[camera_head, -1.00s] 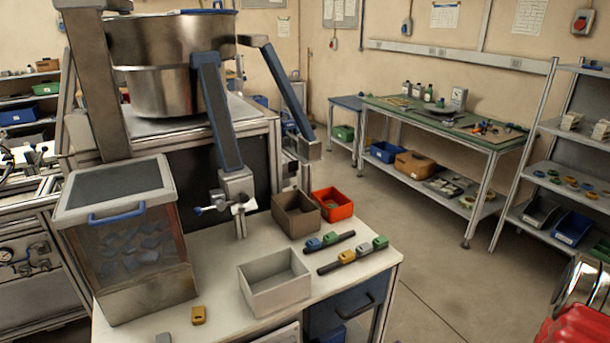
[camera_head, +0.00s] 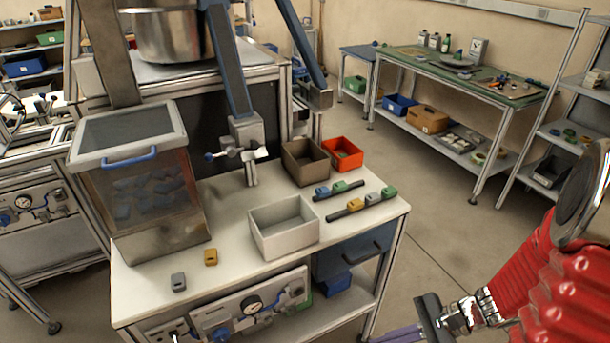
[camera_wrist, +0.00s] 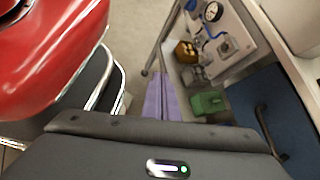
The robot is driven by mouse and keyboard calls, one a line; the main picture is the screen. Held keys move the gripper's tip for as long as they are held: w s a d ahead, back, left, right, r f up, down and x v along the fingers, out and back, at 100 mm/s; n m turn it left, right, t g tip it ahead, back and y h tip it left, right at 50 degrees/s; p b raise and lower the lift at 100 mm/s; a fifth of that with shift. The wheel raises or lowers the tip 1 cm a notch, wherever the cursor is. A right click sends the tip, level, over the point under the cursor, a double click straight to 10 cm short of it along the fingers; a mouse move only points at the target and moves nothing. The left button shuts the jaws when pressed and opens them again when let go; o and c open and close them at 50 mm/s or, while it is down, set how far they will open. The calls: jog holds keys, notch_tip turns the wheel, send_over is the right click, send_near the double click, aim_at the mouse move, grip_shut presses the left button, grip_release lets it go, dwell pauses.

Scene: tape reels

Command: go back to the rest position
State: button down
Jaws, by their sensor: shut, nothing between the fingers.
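My gripper (camera_head: 385,337) is at the bottom edge of the head view, right of the white worktable (camera_head: 235,200) and low beside its front right leg. Its purple fingers are partly cut off by the frame. My red ribbed arm comes in from the right side. In the wrist view my gripper (camera_wrist: 160,80) shows as two purple fingers lying together, shut, with nothing between them. Open floor lies ahead of the fingertips, and the table's lower shelf is just to their right.
The blue drawer (camera_head: 355,250) and its handle are close to my gripper; the drawer also shows in the wrist view (camera_wrist: 245,110). A green box (camera_wrist: 208,103) stands on the lower shelf. A grey bin (camera_head: 283,235) is on the tabletop. Floor is clear right of the table.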

jog(key=s+d+r+n+h, duration=0.2)
jog(key=d+r+n+h, duration=0.2)
jog(key=r+n+h, duration=0.7)
jog(key=a+r+n+t, duration=0.3)
jog(key=a+r+t, duration=0.2)
jog(key=r, duration=0.8)
jog(key=shift+a+n, duration=0.4)
jog(key=shift+a, duration=0.05)
